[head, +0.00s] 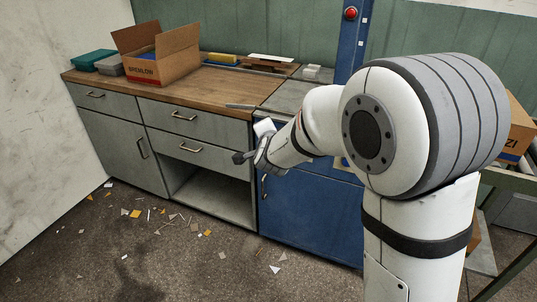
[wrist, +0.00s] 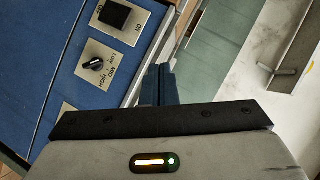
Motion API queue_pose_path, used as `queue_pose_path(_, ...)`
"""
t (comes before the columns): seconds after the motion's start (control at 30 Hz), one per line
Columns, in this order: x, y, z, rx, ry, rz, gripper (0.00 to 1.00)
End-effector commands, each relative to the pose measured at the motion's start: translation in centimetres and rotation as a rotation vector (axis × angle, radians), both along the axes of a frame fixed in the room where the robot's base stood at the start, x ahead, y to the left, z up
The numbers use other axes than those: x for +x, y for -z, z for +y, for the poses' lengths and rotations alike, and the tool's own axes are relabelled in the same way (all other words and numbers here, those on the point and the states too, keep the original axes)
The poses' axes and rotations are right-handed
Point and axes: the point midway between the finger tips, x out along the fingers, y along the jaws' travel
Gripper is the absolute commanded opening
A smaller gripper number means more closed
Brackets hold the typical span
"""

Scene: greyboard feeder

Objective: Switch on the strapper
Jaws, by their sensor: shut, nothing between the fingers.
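The strapper (head: 308,205) is a blue cabinet with a grey top, standing right of the workbench; my arm hides part of it. In the wrist view its blue front (wrist: 45,50) carries a black rocker switch (wrist: 114,14) on a pale plate, with ON readable at the lower right end. I cannot tell which side is pressed. A black rotary knob (wrist: 93,63) on a second plate sits below the rocker. My gripper (head: 238,157) is shut and empty, in front of the cabinet's left edge. In the wrist view its fingertips (wrist: 160,68) lie right of both plates, apart from them.
A wooden-topped workbench (head: 190,88) with grey drawers stands to the left, holding an open cardboard box (head: 158,57). A blue post with a red button (head: 350,13) rises behind the strapper. Paper scraps (head: 135,213) litter the floor. Another carton (head: 520,130) is at the right.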

Motion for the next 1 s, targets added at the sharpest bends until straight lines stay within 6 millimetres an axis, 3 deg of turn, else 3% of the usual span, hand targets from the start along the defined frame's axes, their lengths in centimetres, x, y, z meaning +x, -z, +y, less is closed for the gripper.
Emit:
queue_pose_path(0.03, 1.2, 4.3, 1.6, 0.057, 0.056, -0.049, 0.0)
queue_pose_path(0.1, 2.3, 7.2, 3.0, 0.141, 0.147, -0.135, 0.0)
queue_pose_path(0.3, 2.5, 14.3, 5.7, 0.317, 0.354, -0.375, 0.0)
queue_pose_path(0.4, 1.7, 16.6, 6.5, 0.365, 0.415, -0.467, 0.0)
queue_pose_path(0.57, 0.7, 18.1, 7.1, 0.399, 0.462, -0.551, 0.0)
queue_pose_path(1.0, 0.8, 18.0, 6.9, 0.405, 0.472, -0.568, 0.0)
